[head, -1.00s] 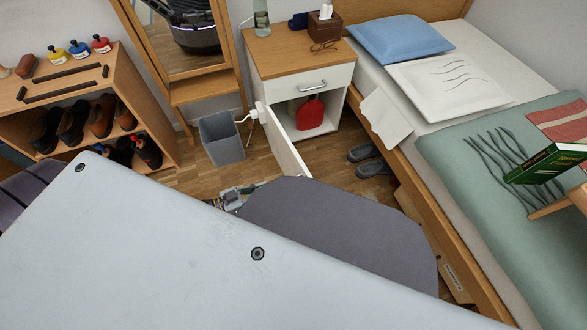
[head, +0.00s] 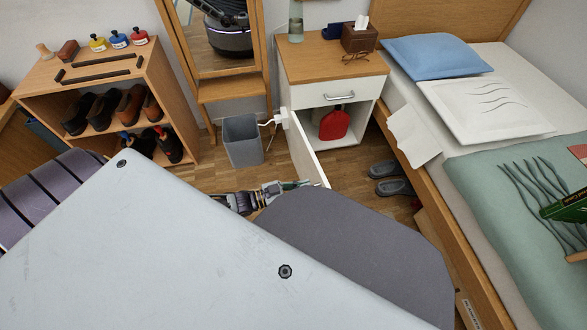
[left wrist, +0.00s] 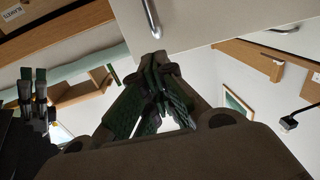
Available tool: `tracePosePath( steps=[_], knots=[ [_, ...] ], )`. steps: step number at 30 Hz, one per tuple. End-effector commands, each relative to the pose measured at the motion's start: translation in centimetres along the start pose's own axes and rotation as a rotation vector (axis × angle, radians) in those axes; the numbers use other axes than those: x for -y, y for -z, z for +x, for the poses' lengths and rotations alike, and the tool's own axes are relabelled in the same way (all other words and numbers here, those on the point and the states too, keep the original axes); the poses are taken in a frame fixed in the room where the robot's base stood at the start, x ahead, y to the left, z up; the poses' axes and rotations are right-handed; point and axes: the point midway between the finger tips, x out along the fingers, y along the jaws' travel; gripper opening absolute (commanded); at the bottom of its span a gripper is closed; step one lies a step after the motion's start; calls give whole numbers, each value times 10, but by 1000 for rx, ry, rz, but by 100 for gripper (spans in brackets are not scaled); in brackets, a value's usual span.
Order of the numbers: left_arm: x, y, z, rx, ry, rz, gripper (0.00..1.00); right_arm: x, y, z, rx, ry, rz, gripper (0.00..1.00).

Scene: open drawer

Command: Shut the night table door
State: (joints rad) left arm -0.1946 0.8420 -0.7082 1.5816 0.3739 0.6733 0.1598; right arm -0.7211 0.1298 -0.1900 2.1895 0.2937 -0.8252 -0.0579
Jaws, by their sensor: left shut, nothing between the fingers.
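The night table (head: 330,60) has a wooden top, a white drawer with a metal handle, and an open compartment below. Its white door (head: 306,148) stands swung wide open, hinged at the left side and reaching toward me. My left gripper (head: 302,184) is shut and empty at the door's near, free end. In the left wrist view its fingertips (left wrist: 158,62) meet close to the edge of a white panel (left wrist: 195,22) with a metal handle. I cannot tell whether they touch it. At that view's left edge is what looks like my right gripper (left wrist: 32,86), dark and small.
A grey bin (head: 243,140) stands left of the door, with a white fitting (head: 283,118) near the hinge. A red item (head: 334,123) is inside the compartment. The bed (head: 428,170) bounds the right, with slippers (head: 390,178) beside it. A shoe rack (head: 150,75) is at left.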

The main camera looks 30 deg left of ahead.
Motion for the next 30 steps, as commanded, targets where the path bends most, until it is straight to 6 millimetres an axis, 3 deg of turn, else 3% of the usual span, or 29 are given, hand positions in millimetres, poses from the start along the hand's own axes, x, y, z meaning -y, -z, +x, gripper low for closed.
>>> tracePosePath(
  steps=[15, 30],
  knots=[
    [0, 0, 42, -1, 0, 0, 0, -2, -11, 17, -19, 24, 5, 48],
    [0, 0, 46, 0, 0, 0, 0, -2, -11, 18, -21, 26, 3, 48]
  ],
)
